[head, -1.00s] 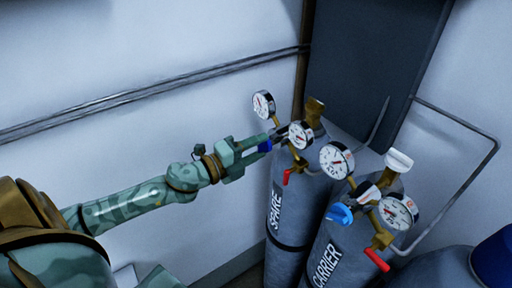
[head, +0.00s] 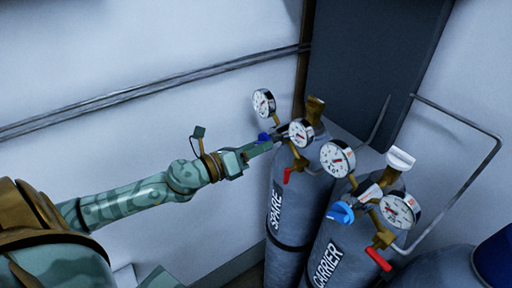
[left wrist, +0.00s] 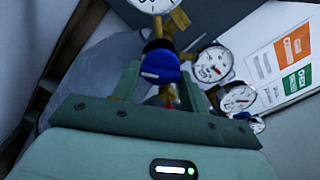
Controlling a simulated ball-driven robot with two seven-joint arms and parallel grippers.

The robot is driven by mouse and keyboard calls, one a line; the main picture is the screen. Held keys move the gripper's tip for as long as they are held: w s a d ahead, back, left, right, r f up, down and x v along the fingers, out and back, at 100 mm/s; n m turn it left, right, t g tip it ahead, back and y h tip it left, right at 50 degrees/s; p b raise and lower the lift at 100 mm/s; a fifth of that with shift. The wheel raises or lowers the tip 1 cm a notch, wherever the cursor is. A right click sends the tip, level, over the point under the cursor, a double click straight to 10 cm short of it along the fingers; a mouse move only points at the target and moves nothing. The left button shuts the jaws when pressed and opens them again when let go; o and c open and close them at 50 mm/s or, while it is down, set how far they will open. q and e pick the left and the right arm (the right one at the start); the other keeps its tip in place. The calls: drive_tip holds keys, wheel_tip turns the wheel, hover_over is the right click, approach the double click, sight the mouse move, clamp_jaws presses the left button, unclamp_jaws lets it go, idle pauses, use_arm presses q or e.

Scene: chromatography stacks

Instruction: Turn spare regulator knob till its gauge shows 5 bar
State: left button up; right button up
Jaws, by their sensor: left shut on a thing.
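The spare cylinder (head: 285,190), marked SPARE, carries a regulator with two round white gauges, an upper left one (head: 263,103) and a lower right one (head: 300,132). Their needles are too small to read surely. The regulator's blue knob (head: 264,138) faces my left gripper (head: 262,146). In the left wrist view the blue knob (left wrist: 160,66) sits between the two fingertips, and the gripper is shut on it. A gauge (left wrist: 155,4) beyond the knob is cut by the top edge. My right gripper is not in view.
The carrier cylinder (head: 330,245) stands close on the right, with its own gauges (head: 337,159), blue knob (head: 340,212) and red lever (head: 377,259). A red lever (head: 288,176) hangs below the spare regulator. A bent pipe (head: 465,185) runs at right.

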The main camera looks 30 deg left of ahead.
use_arm(q)
drive_tip(key=shift+f+m, duration=0.2)
drive_tip(key=shift+m, duration=0.4)
drive_tip(key=o, duration=1)
drive_tip(key=shift+r, duration=0.1)
drive_tip(key=shift+s, duration=0.1)
drive_tip(key=b+v, duration=0.7)
drive_tip(key=v, duration=0.9)
